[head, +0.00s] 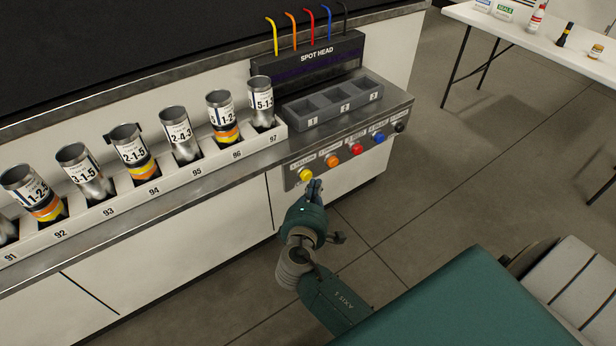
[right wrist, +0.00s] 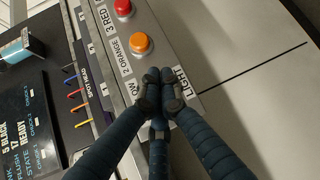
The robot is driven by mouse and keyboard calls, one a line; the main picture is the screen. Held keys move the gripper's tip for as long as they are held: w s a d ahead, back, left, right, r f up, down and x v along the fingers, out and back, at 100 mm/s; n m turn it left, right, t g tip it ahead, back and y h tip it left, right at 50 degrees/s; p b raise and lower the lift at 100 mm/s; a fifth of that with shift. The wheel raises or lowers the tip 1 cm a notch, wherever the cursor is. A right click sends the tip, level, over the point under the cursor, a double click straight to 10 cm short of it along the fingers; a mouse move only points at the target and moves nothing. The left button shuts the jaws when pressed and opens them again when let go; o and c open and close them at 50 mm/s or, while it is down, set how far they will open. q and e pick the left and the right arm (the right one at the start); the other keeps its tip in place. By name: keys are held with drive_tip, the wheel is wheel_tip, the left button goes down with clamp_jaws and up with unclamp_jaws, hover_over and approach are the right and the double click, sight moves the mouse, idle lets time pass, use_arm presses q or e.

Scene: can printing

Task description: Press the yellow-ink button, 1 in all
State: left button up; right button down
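The yellow button (head: 306,175) is the leftmost in a row of coloured buttons on the sloped front panel (head: 292,182) below the spot head (head: 316,62). My right gripper (head: 314,186) has its fingertips just beside and slightly below that button. In the right wrist view its fingers (right wrist: 159,92) meet at the tips, with nothing visible between them. There they cover the yellow button's place, between the label ending in "OW" and one starting with "LIGHT". I cannot tell whether the fingertips touch the button. My left gripper is not in view.
The orange button (head: 333,161) is closest to the yellow one, then red (head: 356,149), blue (head: 378,138) and black (head: 399,127). A rack (head: 180,174) of labelled cans stands at the left. An empty three-slot tray (head: 288,112) lies above the buttons.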

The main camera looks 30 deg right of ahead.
drive_tip(key=shift+w, duration=0.4)
drive_tip(key=shift+w, duration=0.25)
idle(0.3)
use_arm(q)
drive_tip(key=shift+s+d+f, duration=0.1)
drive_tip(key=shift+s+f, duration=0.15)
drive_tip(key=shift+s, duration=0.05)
use_arm(e)
drive_tip(key=shift+w+a, duration=0.1)
drive_tip(key=shift+w, duration=0.55)
idle(0.4)
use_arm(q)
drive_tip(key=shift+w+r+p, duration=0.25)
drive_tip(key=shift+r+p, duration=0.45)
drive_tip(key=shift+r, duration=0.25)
use_arm(e)
drive_tip(key=s, duration=0.7)
drive_tip(key=shift+s+d, duration=0.25)
drive_tip(key=shift+s, duration=0.05)
idle(0.3)
